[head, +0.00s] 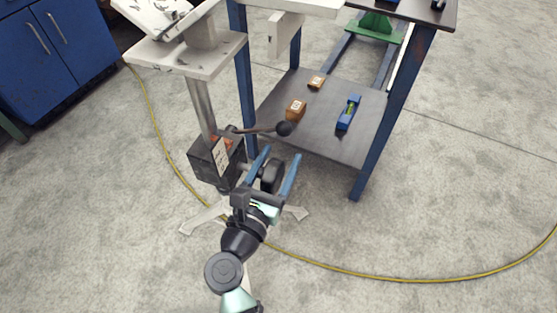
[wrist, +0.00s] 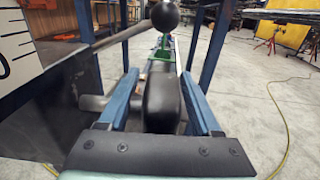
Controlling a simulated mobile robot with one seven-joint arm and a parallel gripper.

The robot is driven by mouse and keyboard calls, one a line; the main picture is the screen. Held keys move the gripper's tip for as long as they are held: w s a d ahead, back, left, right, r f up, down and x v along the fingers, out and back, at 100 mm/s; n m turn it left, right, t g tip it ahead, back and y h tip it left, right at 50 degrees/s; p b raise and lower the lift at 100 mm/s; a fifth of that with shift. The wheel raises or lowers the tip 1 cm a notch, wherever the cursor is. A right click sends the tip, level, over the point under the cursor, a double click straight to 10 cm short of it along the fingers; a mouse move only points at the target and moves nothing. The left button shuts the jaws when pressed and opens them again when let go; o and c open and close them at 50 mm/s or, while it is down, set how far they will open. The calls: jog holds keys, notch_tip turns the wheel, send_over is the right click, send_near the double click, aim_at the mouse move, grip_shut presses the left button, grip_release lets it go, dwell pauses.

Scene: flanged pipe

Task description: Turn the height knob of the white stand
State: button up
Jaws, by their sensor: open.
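The white stand (head: 190,59) has a grey post going down into a dark box (head: 204,165) with a paper label. A black round knob (head: 271,177) sits on a short shaft at the box's right side. My gripper (head: 278,168) is open, with its two blue fingers on either side of the knob. In the wrist view the knob (wrist: 161,100) stands between the fingers, with a gap visible on its right; contact on the left is unclear. A lever with a black ball end (head: 284,128) sticks out above the knob, and its ball (wrist: 165,15) also shows in the wrist view.
A blue-legged workbench (head: 402,110) stands just beyond the knob. Its lower shelf (head: 330,138) holds a blue level (head: 348,112) and two small brown blocks. A yellow cable (head: 340,269) crosses the floor. The floor at right is open.

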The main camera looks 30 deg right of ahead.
grip_shut()
jog(key=shift+r+p, duration=0.1)
jog(key=shift+p, duration=0.2)
jog(key=shift+r+p, duration=0.2)
jog(key=shift+p, duration=0.95)
jog(key=g+y+p, duration=0.1)
jog(key=p, duration=0.3)
jog(key=shift+f, duration=0.1)
jog(key=y+p, duration=0.1)
jog(key=p, duration=0.2)
jog(key=g+p, duration=0.1)
jog(key=p, duration=0.2)
jog(key=shift+f+g+y, duration=0.3)
jog(key=shift+y, duration=0.1)
jog(key=shift+f+p, duration=0.25)
jog(key=shift+p, duration=0.7)
jog(key=shift+f+g+y, duration=0.3)
jog(key=shift+y, duration=0.1)
